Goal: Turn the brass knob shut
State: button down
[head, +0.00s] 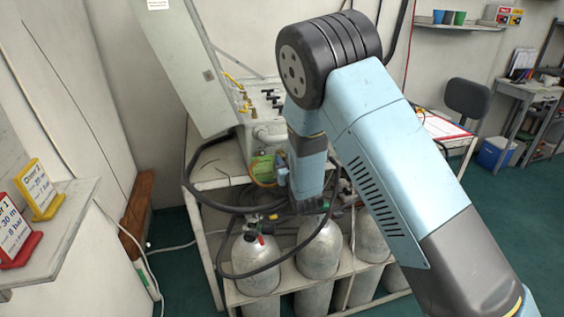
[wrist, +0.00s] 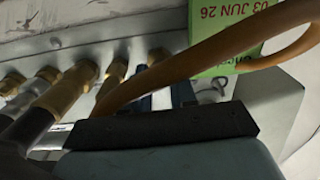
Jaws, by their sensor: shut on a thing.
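My gripper (head: 282,178) is at the front of the air panel (head: 270,132), low down by the hose fittings. In the wrist view my gripper (wrist: 165,98) has its fingers close against the pale panel edge. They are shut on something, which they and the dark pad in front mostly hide. I take it to be the brass knob. A small brass part shows just above the fingers (wrist: 156,57), and I cannot tell whether it belongs to the knob. How far the knob is turned cannot be seen.
Brass hose fittings (wrist: 62,92) sit close on the left in the wrist view. An orange hose (wrist: 200,55) crosses above the fingers, before a green dated tag (wrist: 225,38). Grey cylinders (head: 319,247) stand below the panel, with a black hose (head: 222,255) looping across.

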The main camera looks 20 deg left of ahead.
jog(key=shift+s, duration=0.15)
jog(key=shift+d+f+m, duration=0.1)
jog(key=shift+f+m, duration=0.05)
jog(key=shift+m, duration=4.05)
jog(key=shift+d+f+m, duration=0.1)
jog(key=shift+m, duration=4.1)
jog(key=c, duration=1.2)
grip_release()
jog(key=shift+a+r, duration=0.1)
